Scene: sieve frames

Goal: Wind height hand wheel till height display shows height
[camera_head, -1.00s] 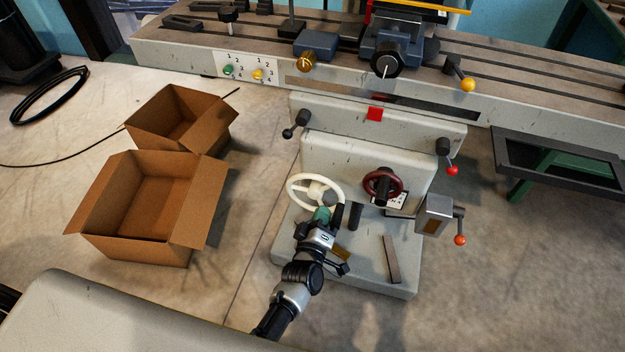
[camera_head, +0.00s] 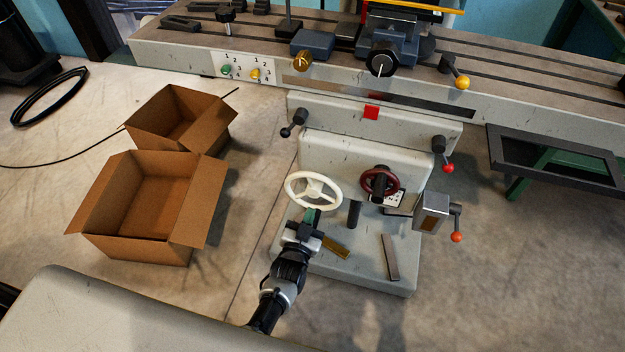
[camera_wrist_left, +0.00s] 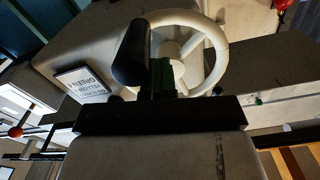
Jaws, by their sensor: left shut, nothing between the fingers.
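A white hand wheel (camera_head: 314,190) with spokes stands on the left of the machine's front. It also shows in the left wrist view (camera_wrist_left: 222,48), close beyond the fingers. A dark red hand wheel (camera_head: 380,184) is to its right. My left gripper (camera_head: 312,214) is shut and empty at the near lower edge of the white wheel. In the left wrist view its green fingertips (camera_wrist_left: 163,78) overlap the wheel; whether they touch it I cannot tell. A black cylinder (camera_head: 354,214) stands right of the white wheel. I cannot make out a height reading. My right gripper is not in view.
A small box with an orange-knobbed crank (camera_head: 433,214) sits right of the red wheel. A printed card (camera_wrist_left: 85,88) lies near the wheels. Red-knobbed (camera_head: 448,168) and black-knobbed (camera_head: 287,131) levers stick out above. Two open cardboard boxes (camera_head: 185,215) stand left on the floor.

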